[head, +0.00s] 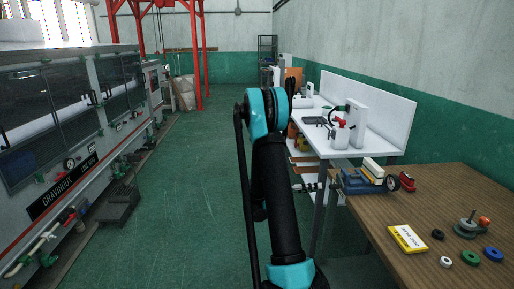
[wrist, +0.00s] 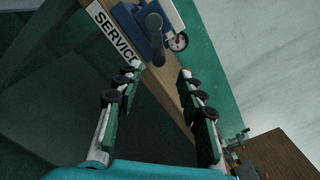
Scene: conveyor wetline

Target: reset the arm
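My arm rises in the middle of the head view, teal and black. My gripper (wrist: 160,78) shows in the wrist view, its two green-padded fingers spread apart with nothing held between them. Beyond the fingertips are the edge of a wooden bench (wrist: 172,82) and a white "SERVICE" label (wrist: 112,32). A blue device (wrist: 135,22) with a dark round-ended part and a dial gauge (wrist: 179,41) lies past the fingertips. In the head view the gripper is hard to make out beside the bench.
The wooden bench (head: 430,190) at right carries a blue vise-like device (head: 360,183), a yellow-edged card (head: 407,239) and several coloured rings. A white workbench (head: 390,142) stands behind it. A long machine (head: 95,150) lines the left. The green floor aisle (head: 180,200) between is clear.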

